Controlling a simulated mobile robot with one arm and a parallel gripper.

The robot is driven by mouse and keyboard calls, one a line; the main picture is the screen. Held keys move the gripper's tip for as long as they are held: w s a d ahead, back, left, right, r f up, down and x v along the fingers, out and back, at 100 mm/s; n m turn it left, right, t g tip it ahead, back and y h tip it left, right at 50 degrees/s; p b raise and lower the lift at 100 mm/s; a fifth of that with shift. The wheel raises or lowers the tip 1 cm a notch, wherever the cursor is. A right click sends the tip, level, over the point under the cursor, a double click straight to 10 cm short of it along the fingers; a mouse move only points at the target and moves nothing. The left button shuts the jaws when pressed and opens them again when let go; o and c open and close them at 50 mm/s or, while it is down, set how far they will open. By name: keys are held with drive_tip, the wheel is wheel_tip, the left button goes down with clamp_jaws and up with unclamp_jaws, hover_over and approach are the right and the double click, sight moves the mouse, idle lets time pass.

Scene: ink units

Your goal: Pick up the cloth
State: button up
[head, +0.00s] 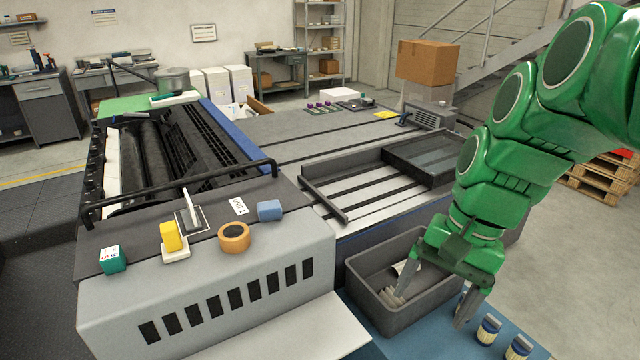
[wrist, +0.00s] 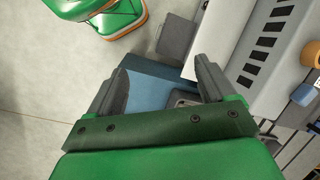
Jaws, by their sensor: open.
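No cloth can be made out with certainty. A small whitish piece (head: 408,268) shows inside the grey bin (head: 362,300), partly hidden by my gripper; I cannot tell if it is cloth. My gripper (head: 430,311) points down over the bin's right front side, its fingers apart with nothing seen between them. In the wrist view my gripper (wrist: 161,70) also shows open, with the blue surface (wrist: 148,92) beyond the fingers. A small blue block-like thing (head: 269,210) lies on the grey machine cover; its material is unclear.
The machine cover (head: 215,285) also carries an orange roll (head: 234,238), a yellow block (head: 171,237) and a teal-and-white cube (head: 112,259). Small pale-and-dark containers (head: 489,330) stand right of the bin. A raised dark-framed tray (head: 425,160) lies behind it.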

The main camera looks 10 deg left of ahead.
drive_tip(key=w+a+m+g+y, duration=0.1)
drive_tip(key=w+a+m+y, duration=0.2)
drive_tip(key=w+a, duration=1.05)
drive_tip(key=w+a+m+g+y, duration=0.1)
drive_tip(key=w+a+m+y, duration=0.25)
drive_tip(key=w+a, duration=1)
drive_tip(key=w+a+f+m+g+y, duration=0.2)
drive_tip(key=w+a+f, duration=0.2)
drive_tip(key=w+a, duration=0.3)
drive_tip(key=shift+w+a+g, duration=0.25)
drive_tip(key=shift+w+g, duration=0.15)
drive_tip(key=shift+w, duration=0.7)
approach(262, 210)
drive_tip(key=shift+a+f+y, duration=0.25)
drive_tip(key=shift+a+f, duration=0.65)
drive_tip(key=shift+a, duration=0.1)
drive_tip(key=shift+s+a+f, duration=0.1)
drive_tip(key=shift+a+f, duration=0.05)
drive_tip(key=shift+f, duration=0.05)
drive_tip(key=shift+w+x, duration=0.15)
drive_tip(key=shift+x, duration=1.7)
drive_tip(key=shift+w+x, duration=0.1)
drive_tip(key=shift+x, duration=1.8)
drive_tip(key=shift+a+f, duration=0.1)
drive_tip(key=shift+f, duration=0.05)
drive_tip(key=c, duration=1)
drive_tip(key=shift+c, duration=0.2)
